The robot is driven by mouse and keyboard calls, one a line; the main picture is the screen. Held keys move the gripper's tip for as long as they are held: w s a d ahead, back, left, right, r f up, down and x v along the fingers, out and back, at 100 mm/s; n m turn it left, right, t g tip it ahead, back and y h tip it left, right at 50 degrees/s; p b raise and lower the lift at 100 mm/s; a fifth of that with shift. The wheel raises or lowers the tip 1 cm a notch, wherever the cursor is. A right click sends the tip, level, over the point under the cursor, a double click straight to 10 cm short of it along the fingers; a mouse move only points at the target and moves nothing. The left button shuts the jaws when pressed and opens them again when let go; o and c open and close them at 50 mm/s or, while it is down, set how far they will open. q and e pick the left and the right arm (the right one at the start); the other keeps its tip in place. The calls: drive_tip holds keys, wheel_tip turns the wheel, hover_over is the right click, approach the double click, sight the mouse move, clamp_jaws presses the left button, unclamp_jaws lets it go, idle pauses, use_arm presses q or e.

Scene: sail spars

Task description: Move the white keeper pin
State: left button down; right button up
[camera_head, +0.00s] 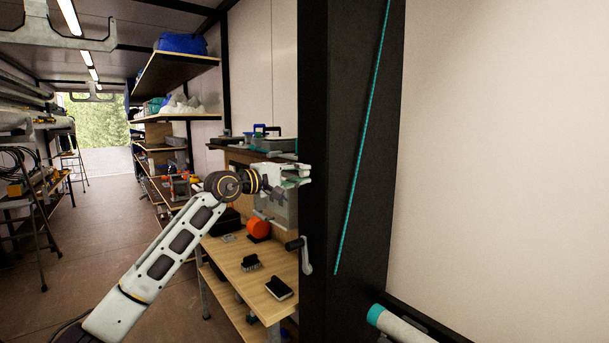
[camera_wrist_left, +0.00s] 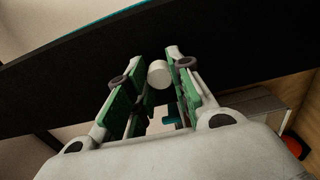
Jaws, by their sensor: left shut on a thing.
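The white keeper pin (camera_wrist_left: 158,74) shows in the left wrist view as a short pale cylinder with its round end facing the camera. My left gripper (camera_wrist_left: 155,82) is shut on it, with a green-padded finger on each side. In the head view the left gripper (camera_head: 304,175) is level at the left side of the dark post (camera_head: 345,150), and the pin cannot be made out there. The post fills the background behind the pin in the wrist view; I cannot tell whether the pin touches it. My right gripper is not in view.
A teal cord (camera_head: 363,137) runs down the post. A pale crank handle (camera_head: 306,258) sticks out below my gripper. A wooden bench (camera_head: 262,279) holds brushes and an orange round thing (camera_head: 258,228). A white tube with a teal end (camera_head: 395,325) lies at lower right.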

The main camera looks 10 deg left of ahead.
use_arm(q)
drive_tip(key=shift+s+a+f+b, duration=0.1)
drive_tip(key=shift+s+a+b, duration=0.3)
drive_tip(key=shift+s+b, duration=0.1)
idle(0.5)
drive_tip(key=c, duration=1.2)
unclamp_jaws()
drive_tip(key=shift+s+a, duration=0.1)
drive_tip(key=shift+a, duration=0.1)
drive_tip(key=shift+v, duration=5.85)
drive_tip(key=shift+n, duration=0.3)
